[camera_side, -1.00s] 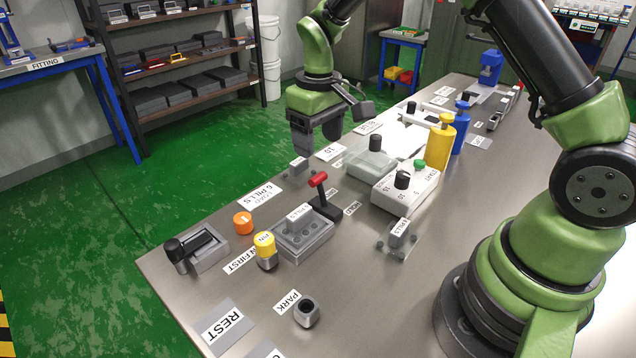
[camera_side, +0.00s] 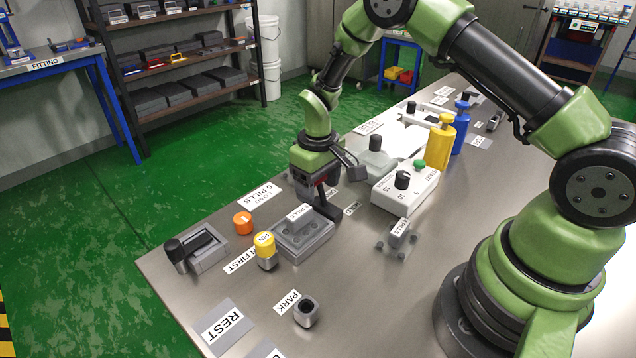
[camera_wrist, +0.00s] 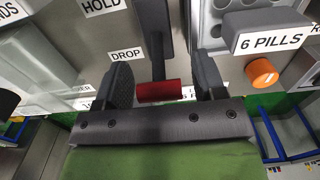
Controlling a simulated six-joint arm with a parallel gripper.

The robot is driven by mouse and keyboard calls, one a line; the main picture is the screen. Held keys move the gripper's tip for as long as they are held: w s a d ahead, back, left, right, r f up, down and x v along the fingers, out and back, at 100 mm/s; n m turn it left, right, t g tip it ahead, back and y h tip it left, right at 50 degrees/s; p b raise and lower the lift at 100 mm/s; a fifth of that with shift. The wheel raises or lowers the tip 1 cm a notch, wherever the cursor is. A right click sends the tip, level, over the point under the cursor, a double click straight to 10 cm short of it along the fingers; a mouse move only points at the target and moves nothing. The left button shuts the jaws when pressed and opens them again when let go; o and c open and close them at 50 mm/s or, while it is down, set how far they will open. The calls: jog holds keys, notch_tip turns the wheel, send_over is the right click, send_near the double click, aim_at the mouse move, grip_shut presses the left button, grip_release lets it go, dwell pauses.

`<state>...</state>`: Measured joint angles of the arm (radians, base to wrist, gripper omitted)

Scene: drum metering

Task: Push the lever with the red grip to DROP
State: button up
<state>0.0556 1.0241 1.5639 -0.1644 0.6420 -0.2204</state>
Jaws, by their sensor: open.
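The lever's red grip (camera_wrist: 163,91) lies between the two open fingers of my gripper (camera_wrist: 162,85) in the wrist view, with a gap on both sides. Its dark lever arm (camera_wrist: 154,25) runs up the picture from the grip. A DROP label (camera_wrist: 126,54) is left of the lever and a HOLD label (camera_wrist: 102,5) is farther up. In the side view my gripper (camera_side: 318,187) is down over the lever and hides most of it. The dark lever base (camera_side: 328,211) shows below it.
A grey pill tray (camera_side: 302,239) stands close beside the lever. An orange knob (camera_side: 243,222) and a yellow PIN cylinder (camera_side: 265,246) are to the left. A white control box (camera_side: 405,190) and a yellow bottle (camera_side: 440,145) stand to the right. The front tabletop is mostly clear.

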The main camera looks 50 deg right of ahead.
grip_shut()
jog(key=shift+w, duration=0.1)
jog(key=shift+w+f+g, duration=0.1)
jog(key=shift+g, duration=0.4)
grip_release()
notch_tip(320, 180, up, 10)
jog(key=shift+w, duration=0.4)
